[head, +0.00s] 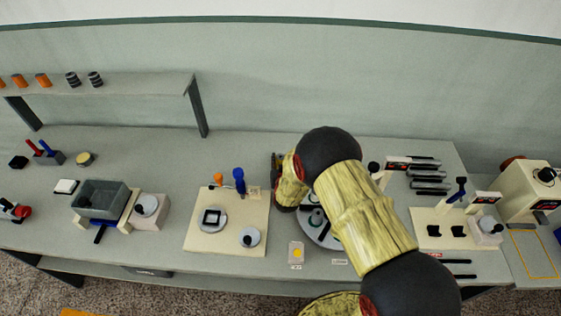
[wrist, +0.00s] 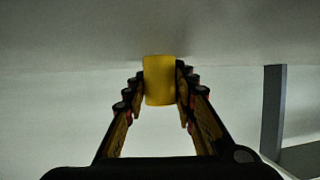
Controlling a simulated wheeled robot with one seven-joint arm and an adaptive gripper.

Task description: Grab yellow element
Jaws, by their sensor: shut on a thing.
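The yellow element (wrist: 159,80) is a short, smooth block with a rounded look, seen in the wrist view between the fingertips. My gripper (wrist: 160,90) is shut on it, with one dark jointed finger at each side. In the head view my gripper (head: 277,166) is over the back of the table, near the middle, left of my bulky arm. The yellow element cannot be made out in that view.
A cream board (head: 226,240) with a blue-topped peg stands left of my arm. A round grey plate (head: 322,236) is partly hidden by my arm. A small pale block with a yellow spot (head: 298,252) sits near the front edge. A shelf post (head: 197,106) stands at back left.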

